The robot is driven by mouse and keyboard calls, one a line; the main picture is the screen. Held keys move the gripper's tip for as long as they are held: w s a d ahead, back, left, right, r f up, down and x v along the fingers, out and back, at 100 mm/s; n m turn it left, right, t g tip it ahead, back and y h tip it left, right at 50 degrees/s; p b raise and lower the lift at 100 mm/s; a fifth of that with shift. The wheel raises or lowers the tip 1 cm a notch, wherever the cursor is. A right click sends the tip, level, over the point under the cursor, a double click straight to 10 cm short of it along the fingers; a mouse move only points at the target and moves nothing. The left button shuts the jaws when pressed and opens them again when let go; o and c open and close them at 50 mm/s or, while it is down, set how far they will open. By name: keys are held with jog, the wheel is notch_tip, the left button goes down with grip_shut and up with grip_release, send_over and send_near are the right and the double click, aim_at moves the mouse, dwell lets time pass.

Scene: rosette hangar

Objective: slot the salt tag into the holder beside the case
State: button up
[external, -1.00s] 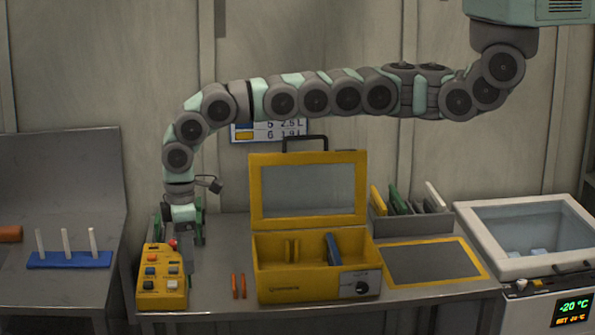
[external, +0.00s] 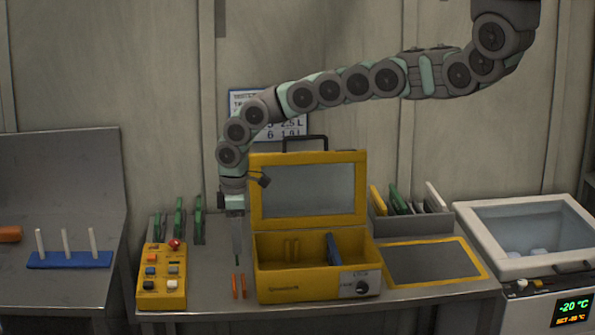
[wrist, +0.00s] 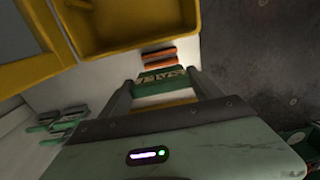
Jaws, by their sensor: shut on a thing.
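My gripper (external: 237,246) points down left of the yellow case (external: 305,278), above the bench. In the wrist view my gripper (wrist: 162,84) is shut on a green tag (wrist: 160,77) with a yellowish pattern, gripped between its two fingers. I take it for the salt tag; its marking is not readable. Two upright orange strips (external: 238,286), which look like the holder, stand at the case's left side, just below the gripper. In the wrist view the orange strips (wrist: 158,57) are just beyond the tag, apparently apart from it. The case's lid is open.
A yellow control box (external: 162,284) with buttons stands to the left. Green pieces in grey stands (external: 180,222) are behind it. A framed dark mat (external: 432,263) and a rack of coloured plates (external: 411,222) are right of the case. The case's raised lid (external: 307,192) stands close to my arm.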

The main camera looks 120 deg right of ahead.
notch_tip(320, 180, down, 5)
jog(key=b, duration=0.4)
jog(key=shift+a+f+b, duration=0.1)
jog(key=shift+b, duration=0.2)
jog(key=shift+f+b, duration=0.45)
jog(key=shift+f, duration=0.3)
jog(key=shift+r+p, duration=0.1)
jog(key=shift+p, duration=0.2)
jog(key=shift+s, duration=0.1)
dwell(0.4)
jog(key=shift+f+b, duration=1.05)
jog(key=shift+f, duration=0.7)
dwell(0.8)
dwell(0.5)
jog(key=o, duration=1.4)
jog(key=shift+o, duration=0.2)
